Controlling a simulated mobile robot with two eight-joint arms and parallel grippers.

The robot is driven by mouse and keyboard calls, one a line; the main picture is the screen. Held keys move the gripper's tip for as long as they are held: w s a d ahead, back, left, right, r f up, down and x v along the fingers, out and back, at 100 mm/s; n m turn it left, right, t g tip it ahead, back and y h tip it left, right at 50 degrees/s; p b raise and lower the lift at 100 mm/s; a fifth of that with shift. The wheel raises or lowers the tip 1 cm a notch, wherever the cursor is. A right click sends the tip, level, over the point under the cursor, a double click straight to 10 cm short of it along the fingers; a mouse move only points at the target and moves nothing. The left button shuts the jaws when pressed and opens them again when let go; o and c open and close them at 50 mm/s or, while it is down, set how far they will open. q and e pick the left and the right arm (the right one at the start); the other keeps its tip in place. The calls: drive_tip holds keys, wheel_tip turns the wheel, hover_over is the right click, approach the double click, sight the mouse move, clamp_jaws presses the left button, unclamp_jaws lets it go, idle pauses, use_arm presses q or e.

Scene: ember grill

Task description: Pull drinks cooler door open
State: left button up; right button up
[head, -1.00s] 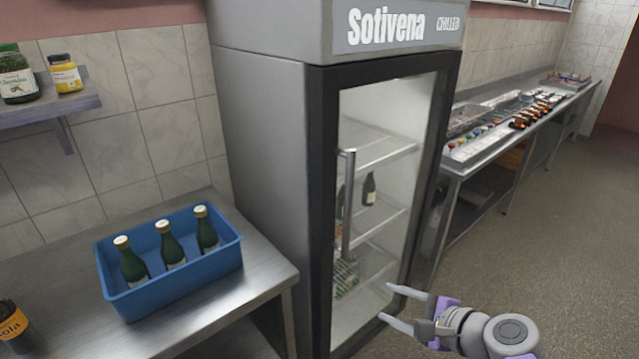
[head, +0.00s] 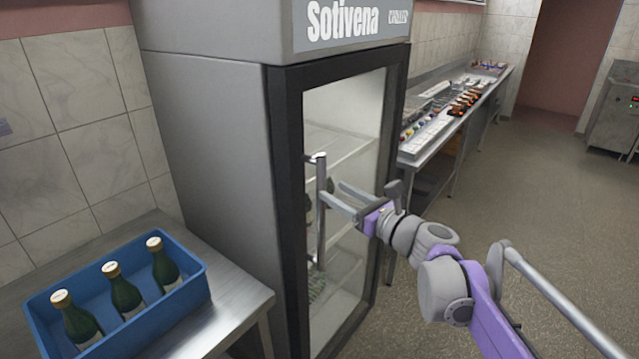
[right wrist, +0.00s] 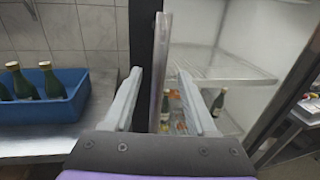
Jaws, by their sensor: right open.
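The drinks cooler (head: 205,150) is a tall grey cabinet with a dark-framed glass door (head: 285,190), which is shut. A vertical metal bar handle (head: 321,225) stands on the left side of the door. In the right wrist view the handle (right wrist: 164,75) rises between the two spread fingers (right wrist: 160,100). I cannot tell whether either finger touches it. Bottles and shelves show behind the glass. My left gripper is not in view.
A blue crate (head: 196,293) with green bottles stands on a steel table (head: 232,305) left of the cooler. A steel counter (head: 432,148) with trays of food runs along the wall behind on the right. The floor (head: 540,220) to the right is clear.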

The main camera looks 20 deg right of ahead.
sight(324, 186)
drive_tip(key=x, duration=0.6)
clamp_jaws()
idle(1.3)
